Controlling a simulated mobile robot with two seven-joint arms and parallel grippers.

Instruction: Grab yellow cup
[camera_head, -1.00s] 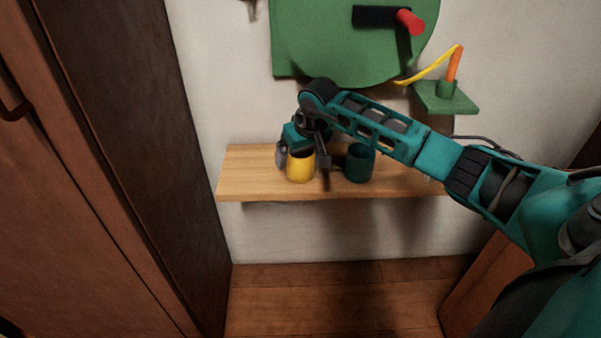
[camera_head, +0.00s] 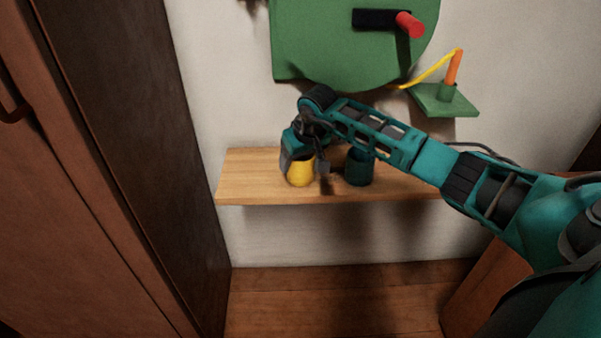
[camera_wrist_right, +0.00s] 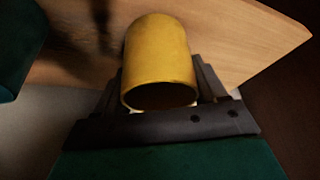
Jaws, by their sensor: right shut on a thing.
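The yellow cup (camera_head: 300,173) is at the wooden shelf (camera_head: 240,180), left of a dark green cup (camera_head: 359,168). My right gripper (camera_head: 304,163) reaches it from above and is shut on it. In the right wrist view, the yellow cup (camera_wrist_right: 160,60) sits between the two fingers of my right gripper (camera_wrist_right: 160,88), with its dark opening toward the palm. I cannot tell whether the cup still touches the shelf. My left gripper is not in view.
The dark green cup stands close to the right of the gripper. A green wall panel (camera_head: 340,50) with a red-tipped peg (camera_head: 410,24) and a small green bracket (camera_head: 445,99) are above the shelf. A dark wooden cabinet (camera_head: 130,130) stands on the left.

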